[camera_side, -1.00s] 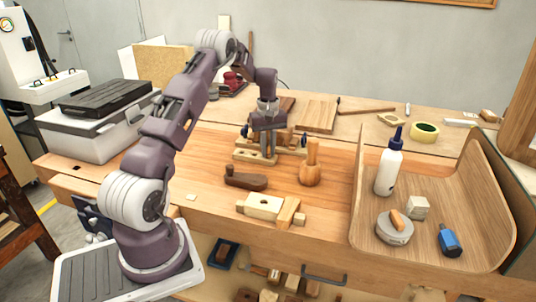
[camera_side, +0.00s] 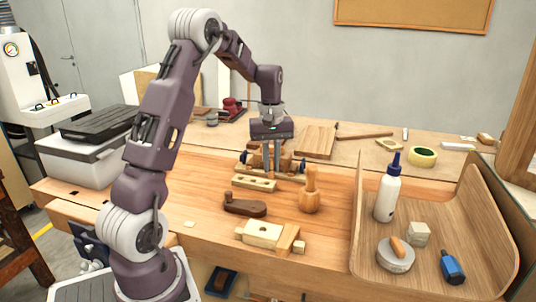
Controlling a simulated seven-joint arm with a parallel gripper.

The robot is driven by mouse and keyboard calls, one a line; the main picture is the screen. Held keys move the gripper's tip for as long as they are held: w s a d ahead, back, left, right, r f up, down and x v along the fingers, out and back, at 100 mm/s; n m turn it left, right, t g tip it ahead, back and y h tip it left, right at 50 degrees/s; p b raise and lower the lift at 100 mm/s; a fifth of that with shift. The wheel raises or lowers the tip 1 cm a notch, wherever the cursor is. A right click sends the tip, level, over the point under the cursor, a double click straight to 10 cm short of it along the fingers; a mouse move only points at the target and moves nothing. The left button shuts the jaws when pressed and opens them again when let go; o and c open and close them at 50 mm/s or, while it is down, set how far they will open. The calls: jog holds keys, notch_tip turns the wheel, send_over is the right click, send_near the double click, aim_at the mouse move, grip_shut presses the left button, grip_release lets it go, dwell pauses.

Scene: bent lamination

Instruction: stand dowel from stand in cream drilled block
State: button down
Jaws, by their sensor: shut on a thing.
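My gripper (camera_side: 271,177) points straight down over the middle of the bench, its two grey fingers close together. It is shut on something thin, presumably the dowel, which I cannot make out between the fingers. Just left of and below the fingertips lies a long light wood block (camera_side: 254,184) with dark holes in its top. It looks like the cream drilled block, but I cannot be sure. I cannot tell which piece is the stand.
A round wooden mallet (camera_side: 311,202) stands right of the gripper. A dark brown wooden tool (camera_side: 244,206) and a pale block assembly (camera_side: 262,233) lie in front. A curved wooden tray (camera_side: 440,205) at right holds a glue bottle (camera_side: 387,190) and small items. Bare bench lies between them.

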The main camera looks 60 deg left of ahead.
jog(key=s+d+f+m, duration=0.1)
jog(key=s+d+m, duration=0.1)
jog(key=s+d, duration=0.75)
jog(key=shift+w+d+f, duration=0.2)
jog(key=shift+d+f, duration=0.05)
jog(key=shift+f, duration=0.65)
jog(key=shift+w+d+f, duration=0.2)
jog(key=shift+d+f, duration=0.05)
jog(key=shift+f, duration=0.65)
jog(key=shift+w+d+f, duration=0.2)
jog(key=shift+d+f, duration=0.05)
jog(key=shift+f, duration=0.65)
jog(key=shift+f, duration=0.9)
jog(key=c, duration=0.9)
grip_release()
